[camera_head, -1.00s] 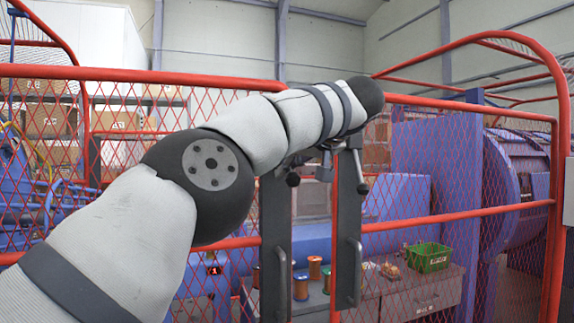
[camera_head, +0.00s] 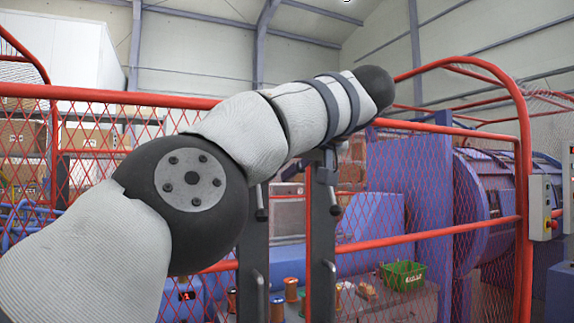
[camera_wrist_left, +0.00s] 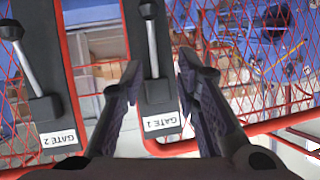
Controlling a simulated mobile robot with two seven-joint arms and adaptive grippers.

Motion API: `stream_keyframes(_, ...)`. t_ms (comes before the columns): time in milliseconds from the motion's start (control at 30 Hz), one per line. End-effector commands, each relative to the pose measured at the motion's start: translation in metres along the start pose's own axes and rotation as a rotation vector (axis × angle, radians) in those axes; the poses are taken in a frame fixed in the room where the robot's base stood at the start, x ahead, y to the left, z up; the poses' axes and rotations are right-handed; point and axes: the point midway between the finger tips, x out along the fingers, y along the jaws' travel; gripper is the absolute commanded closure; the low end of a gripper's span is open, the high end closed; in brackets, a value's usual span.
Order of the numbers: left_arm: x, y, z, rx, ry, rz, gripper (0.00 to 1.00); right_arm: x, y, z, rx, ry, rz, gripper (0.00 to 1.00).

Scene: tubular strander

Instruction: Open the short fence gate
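The red mesh fence has two dark latch posts side by side in the head view, a left post (camera_head: 253,275) and a right post (camera_head: 322,262). The wrist view labels them GATE 2 (camera_wrist_left: 58,138) and GATE 1 (camera_wrist_left: 161,121). Each has a lever with a round knob; the GATE 1 lever (camera_wrist_left: 151,38) stands between my left gripper's fingers (camera_wrist_left: 158,62). The fingers are apart, one on each side of that lever and plate; contact cannot be told. In the head view my left arm mostly hides this gripper (camera_head: 322,160). My right gripper is not in view.
A red mesh panel (camera_head: 440,235) extends right of the posts, another (camera_head: 90,100) left. Behind the fence are a blue machine (camera_head: 485,200), a green crate (camera_head: 402,275) and several spools (camera_head: 291,290). A control box (camera_head: 540,207) with a red button stands at the right.

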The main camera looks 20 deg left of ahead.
Motion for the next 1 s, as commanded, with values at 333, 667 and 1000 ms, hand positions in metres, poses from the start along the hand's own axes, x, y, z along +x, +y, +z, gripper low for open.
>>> stream_keyframes(333, -0.045, 0.000, 0.001, 0.000, 0.001, 0.002, 0.71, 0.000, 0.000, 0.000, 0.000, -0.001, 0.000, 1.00)
stream_keyframes(667, -0.046, -0.001, 0.001, 0.002, 0.000, 0.001, 0.69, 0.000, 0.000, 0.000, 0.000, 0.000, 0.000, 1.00)
stream_keyframes(1000, -0.023, 0.004, 0.008, -0.195, 0.062, -0.076, 0.67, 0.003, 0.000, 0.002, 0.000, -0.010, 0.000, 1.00)
